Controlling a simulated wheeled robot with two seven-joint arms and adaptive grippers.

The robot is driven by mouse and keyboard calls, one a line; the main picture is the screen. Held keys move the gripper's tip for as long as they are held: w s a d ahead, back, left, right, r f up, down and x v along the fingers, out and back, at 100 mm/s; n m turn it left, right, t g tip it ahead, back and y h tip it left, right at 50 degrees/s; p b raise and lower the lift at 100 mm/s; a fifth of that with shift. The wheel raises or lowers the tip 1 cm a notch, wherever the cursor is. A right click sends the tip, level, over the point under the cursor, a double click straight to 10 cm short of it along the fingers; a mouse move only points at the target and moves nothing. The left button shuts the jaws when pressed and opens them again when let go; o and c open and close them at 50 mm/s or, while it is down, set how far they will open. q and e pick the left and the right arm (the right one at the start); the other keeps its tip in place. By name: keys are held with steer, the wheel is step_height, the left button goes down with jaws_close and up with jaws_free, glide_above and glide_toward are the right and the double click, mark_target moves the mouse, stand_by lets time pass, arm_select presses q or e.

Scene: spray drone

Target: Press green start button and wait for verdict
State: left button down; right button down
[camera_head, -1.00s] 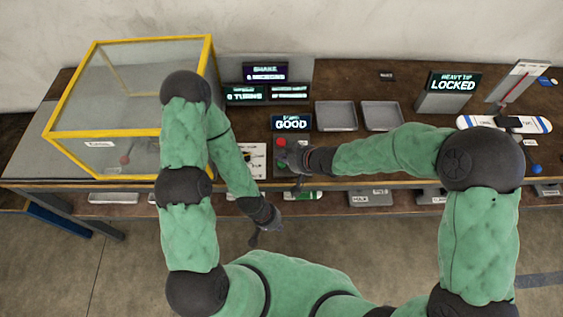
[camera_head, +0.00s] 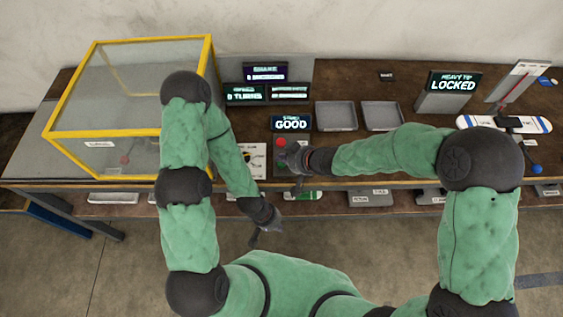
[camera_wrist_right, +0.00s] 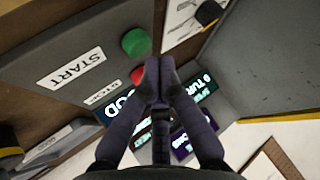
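The green button (camera_wrist_right: 136,42) shows in the right wrist view on a dark panel beside a label reading START (camera_wrist_right: 75,68). The red button (camera_wrist_right: 138,75) is near it, partly behind my fingers; it also shows in the head view (camera_head: 281,142). My right gripper (camera_wrist_right: 158,66) is shut and empty, its tips in front of the panel beside both buttons. I cannot tell any contact, but the green button appears clear of the tips. The verdict display (camera_head: 291,123) reads GOOD. My left gripper (camera_head: 258,236) hangs in front of the bench, its fingers too small to read.
A yellow-framed clear case (camera_head: 130,110) stands at the left of the bench. Two grey trays (camera_head: 336,116) lie right of the display. A box reading LOCKED (camera_head: 452,88) and a white-and-blue board (camera_head: 535,124) are farther right. Small screens (camera_head: 265,72) stand behind.

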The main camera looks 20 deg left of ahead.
steer(key=shift+f, duration=0.3)
